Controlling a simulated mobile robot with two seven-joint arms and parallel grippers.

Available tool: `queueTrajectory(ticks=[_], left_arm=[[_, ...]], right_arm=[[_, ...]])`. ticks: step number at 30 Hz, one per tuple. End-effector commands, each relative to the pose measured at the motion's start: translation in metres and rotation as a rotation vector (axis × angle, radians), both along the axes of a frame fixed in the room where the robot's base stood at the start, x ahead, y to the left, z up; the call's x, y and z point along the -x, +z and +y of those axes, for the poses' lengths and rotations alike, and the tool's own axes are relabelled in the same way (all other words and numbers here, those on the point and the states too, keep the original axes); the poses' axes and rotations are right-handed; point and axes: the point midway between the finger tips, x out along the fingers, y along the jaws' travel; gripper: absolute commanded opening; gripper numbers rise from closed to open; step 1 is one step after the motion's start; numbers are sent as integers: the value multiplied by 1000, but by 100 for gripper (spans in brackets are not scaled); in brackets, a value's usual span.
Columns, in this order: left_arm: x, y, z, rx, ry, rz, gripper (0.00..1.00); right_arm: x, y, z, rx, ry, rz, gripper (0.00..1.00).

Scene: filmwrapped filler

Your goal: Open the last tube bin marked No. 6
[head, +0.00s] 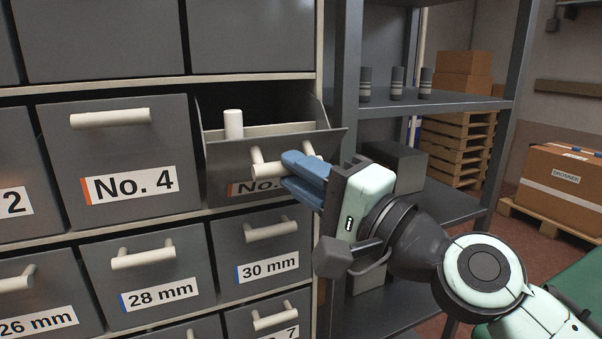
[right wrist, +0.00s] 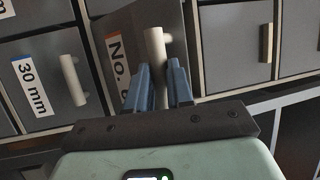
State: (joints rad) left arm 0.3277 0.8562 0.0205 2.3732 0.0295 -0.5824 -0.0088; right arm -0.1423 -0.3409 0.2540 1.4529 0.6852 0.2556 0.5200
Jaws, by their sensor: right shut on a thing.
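The tube bin (head: 225,156) right of the No. 4 bin is tipped forward, its top open. A white tube (head: 233,124) stands up inside it. Its label (head: 240,189) reads "No." and my gripper covers the number in the head view. In the right wrist view the label (right wrist: 115,60) shows "No." with the digit mostly hidden. My right gripper (head: 289,171) is shut on the bin's cream bar handle (head: 263,171). The blue fingers (right wrist: 163,78) sit on both sides of the handle (right wrist: 155,45) in the right wrist view. My left gripper is not in view.
The No. 4 bin (head: 62,143) and the 28 mm (head: 110,274) and 30 mm (head: 228,238) bins are shut. A dark shelf rack (head: 345,60) stands close on the right, with several dark cylinders on it. Boxes and pallets are farther back.

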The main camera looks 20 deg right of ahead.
Motion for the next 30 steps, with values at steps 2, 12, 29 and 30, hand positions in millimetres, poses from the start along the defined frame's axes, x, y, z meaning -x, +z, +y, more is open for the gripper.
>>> queueTrajectory(ticks=[2, 12, 29, 30], left_arm=[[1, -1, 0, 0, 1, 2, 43], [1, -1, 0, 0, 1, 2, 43], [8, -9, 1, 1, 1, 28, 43], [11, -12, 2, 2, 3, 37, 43]], right_arm=[[-4, -7, 0, 4, 0, 15, 0], [-5, -8, 0, 5, 0, 18, 31], [19, -7, -10, 1, -2, 4, 46], [27, -9, -13, 0, -1, 3, 46]])
